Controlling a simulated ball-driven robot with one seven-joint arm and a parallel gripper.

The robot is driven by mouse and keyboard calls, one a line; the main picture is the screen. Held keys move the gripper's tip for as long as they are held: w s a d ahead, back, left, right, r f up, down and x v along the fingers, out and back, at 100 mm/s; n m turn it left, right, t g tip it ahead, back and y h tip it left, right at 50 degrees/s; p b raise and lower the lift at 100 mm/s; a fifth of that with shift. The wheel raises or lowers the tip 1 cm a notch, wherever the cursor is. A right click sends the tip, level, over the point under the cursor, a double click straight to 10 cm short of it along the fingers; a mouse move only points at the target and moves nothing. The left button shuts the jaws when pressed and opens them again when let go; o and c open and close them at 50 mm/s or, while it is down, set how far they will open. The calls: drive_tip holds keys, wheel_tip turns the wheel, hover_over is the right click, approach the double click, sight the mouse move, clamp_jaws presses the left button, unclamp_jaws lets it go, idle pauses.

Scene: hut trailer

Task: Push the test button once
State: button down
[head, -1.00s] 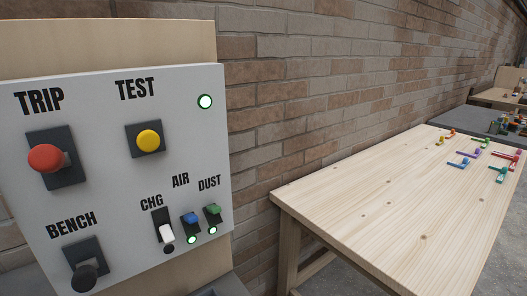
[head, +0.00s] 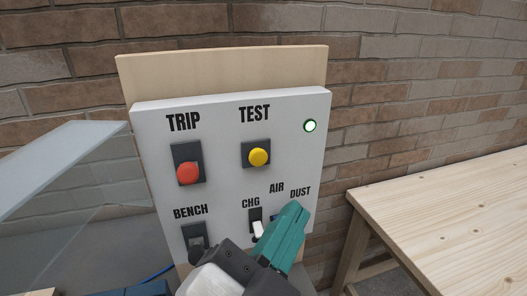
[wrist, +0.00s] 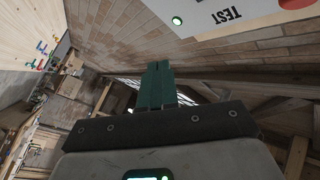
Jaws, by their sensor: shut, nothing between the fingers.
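The yellow test button (head: 259,157) sits on a dark square base under the TEST label on a white panel (head: 225,185). My gripper (head: 294,212), with teal fingers, is shut and empty. In the head view it is below and right of the test button, in front of the lower right of the panel, apart from the button in the picture. It hides the air and dust switches. In the wrist view the shut fingers (wrist: 156,68) point past the panel's edge; the TEST label (wrist: 226,15) shows at the top and the yellow button is out of frame.
On the panel are a red trip button (head: 188,173), a black bench knob (head: 196,243), a white CHG switch (head: 258,228) and a lit green lamp (head: 310,126). A wooden table (head: 450,220) stands at right. A translucent sheet (head: 60,170) is at left.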

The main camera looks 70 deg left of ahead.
sight(258, 158)
idle(0.3)
drive_tip(key=a+b, duration=0.1)
drive_tip(key=a, duration=0.7)
drive_tip(key=shift+w+a+b, duration=0.35)
drive_tip(key=shift+a, duration=0.05)
drive_tip(key=shift+a+f, duration=0.1)
drive_tip(key=shift+a, duration=0.05)
idle(1.8)
drive_tip(key=shift+a+b, duration=0.25)
drive_tip(key=shift+b, duration=0.15)
